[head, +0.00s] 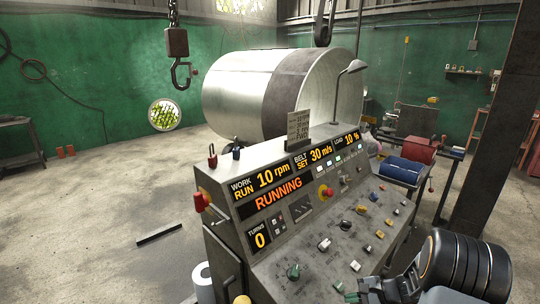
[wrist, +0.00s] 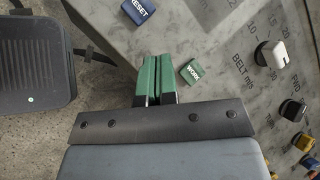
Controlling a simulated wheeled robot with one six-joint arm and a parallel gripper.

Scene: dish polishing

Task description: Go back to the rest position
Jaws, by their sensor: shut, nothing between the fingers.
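My gripper (wrist: 158,60) has green finger pads pressed together with nothing between them. In the wrist view it is over the edge of the grey control console, just left of the green WORK button (wrist: 192,72). I cannot tell whether it touches the console. In the head view my arm reaches in from the lower right beside the console (head: 310,240), and the fingertips are hard to make out. The console display (head: 278,196) reads RUNNING, work run 10 rpm, belt set 30 m/s, load 10 % and turns 0.
A blue RESET button (wrist: 137,10) and a white knob (wrist: 270,52) lie near the fingers. A large metal drum (head: 270,95) stands behind the console. A hook (head: 180,72) hangs at the left. A dark post (head: 495,130) stands right. The left floor is mostly clear.

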